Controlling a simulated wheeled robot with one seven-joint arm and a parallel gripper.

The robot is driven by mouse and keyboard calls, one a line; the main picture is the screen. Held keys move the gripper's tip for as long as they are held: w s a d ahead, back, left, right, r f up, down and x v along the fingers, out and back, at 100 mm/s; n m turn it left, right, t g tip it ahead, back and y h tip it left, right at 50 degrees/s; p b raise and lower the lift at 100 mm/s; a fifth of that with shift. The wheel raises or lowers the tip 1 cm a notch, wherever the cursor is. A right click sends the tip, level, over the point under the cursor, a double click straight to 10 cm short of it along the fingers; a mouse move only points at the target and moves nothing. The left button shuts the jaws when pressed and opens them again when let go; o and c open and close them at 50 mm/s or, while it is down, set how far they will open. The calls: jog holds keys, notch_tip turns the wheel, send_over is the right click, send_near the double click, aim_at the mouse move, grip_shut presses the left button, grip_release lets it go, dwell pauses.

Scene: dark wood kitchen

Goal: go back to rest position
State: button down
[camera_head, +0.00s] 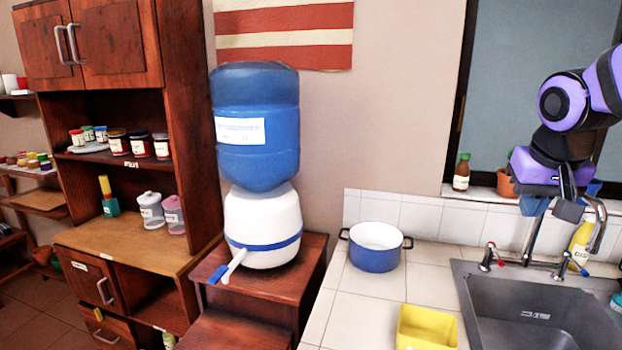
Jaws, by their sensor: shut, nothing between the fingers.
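My purple and black arm reaches in from the right edge. My gripper (568,208) points down in front of the window, above the back of the sink (540,290) and beside the faucet (595,220). It looks small and dark, and its fingers appear shut with nothing held. The window frame and part of the sill behind it are hidden by the arm.
A blue pot (376,258) and a yellow container (427,328) stand on the tiled counter left of the sink. A water dispenser (262,225) stands on a wooden stand. A brown bottle (461,173) and a plant pot (507,183) are on the sill. Counter between pot and sink is clear.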

jog(key=s+a+r+n+t+y, duration=0.1)
jog(key=s+a, duration=0.4)
jog(key=s, duration=1)
jog(key=shift+n+y, duration=0.3)
jog(key=shift+n, duration=0.6)
